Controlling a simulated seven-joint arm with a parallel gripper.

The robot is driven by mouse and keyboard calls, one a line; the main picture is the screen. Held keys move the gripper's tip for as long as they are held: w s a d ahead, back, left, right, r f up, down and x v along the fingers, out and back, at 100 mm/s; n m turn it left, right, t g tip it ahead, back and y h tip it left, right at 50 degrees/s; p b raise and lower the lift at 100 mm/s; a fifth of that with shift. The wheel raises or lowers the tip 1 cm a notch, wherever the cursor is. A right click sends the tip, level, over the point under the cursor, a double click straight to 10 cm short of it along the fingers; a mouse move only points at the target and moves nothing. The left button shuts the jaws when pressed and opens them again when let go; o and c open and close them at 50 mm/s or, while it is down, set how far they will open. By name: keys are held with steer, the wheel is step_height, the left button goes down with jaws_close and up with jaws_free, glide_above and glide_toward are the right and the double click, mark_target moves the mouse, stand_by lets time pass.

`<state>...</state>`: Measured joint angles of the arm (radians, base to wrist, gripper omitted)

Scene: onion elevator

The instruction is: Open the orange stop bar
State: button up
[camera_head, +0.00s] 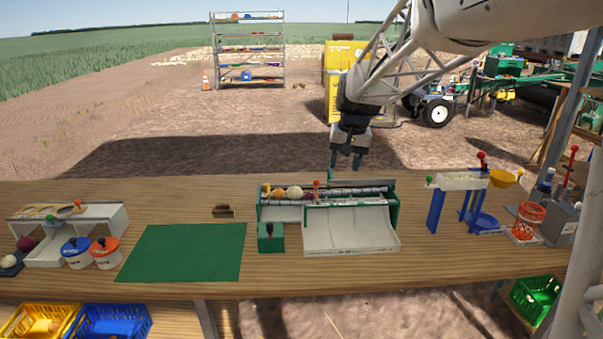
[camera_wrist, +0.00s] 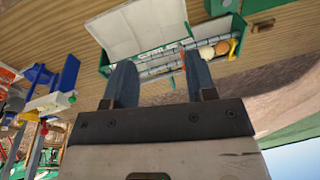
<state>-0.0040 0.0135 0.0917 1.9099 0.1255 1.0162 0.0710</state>
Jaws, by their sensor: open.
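The onion elevator (camera_head: 393,205) stands mid-table, with green side plates, grey rollers and a white sloping tray (camera_head: 345,235). Several round onions (camera_head: 294,193) sit at the left of its rollers. A small upright orange-red piece (camera_head: 316,184), which looks like the stop bar, stands just right of the onions; its lower part is hard to make out. My gripper (camera_head: 346,162) hangs above and behind the elevator's back edge, pointing down, open and empty. In the wrist view my gripper's two blue-grey fingers (camera_wrist: 158,72) are apart, with the rollers (camera_wrist: 155,67) beyond them.
A green box (camera_head: 270,238) with a dark knob stands at the elevator's front left, beside a green mat (camera_head: 185,252). A blue-legged stand (camera_head: 437,210) with a yellow funnel is to the right. A small brown block (camera_head: 223,211) lies left of the elevator. Bare tabletop lies between.

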steer(key=w+a+f, duration=0.1)
steer(key=w+f, duration=0.5)
steer(key=w, duration=0.6)
steer(key=w+a+f+y, duration=0.1)
steer(key=w+f, duration=0.5)
steer(key=w, duration=0.7)
steer(key=shift+w+a+m+g, duration=0.15)
steer(key=shift+m+g, duration=0.25)
steer(key=shift+w+a+f, duration=0.1)
steer(key=shift+a+f, duration=0.15)
steer(key=shift+f, duration=1)
steer(key=shift+a+f, duration=0.2)
steer(key=shift+f, duration=1.05)
steer(key=shift+w+a+f, duration=0.1)
steer(key=shift+a+f, duration=0.15)
steer(key=shift+f, duration=1)
jaws_close()
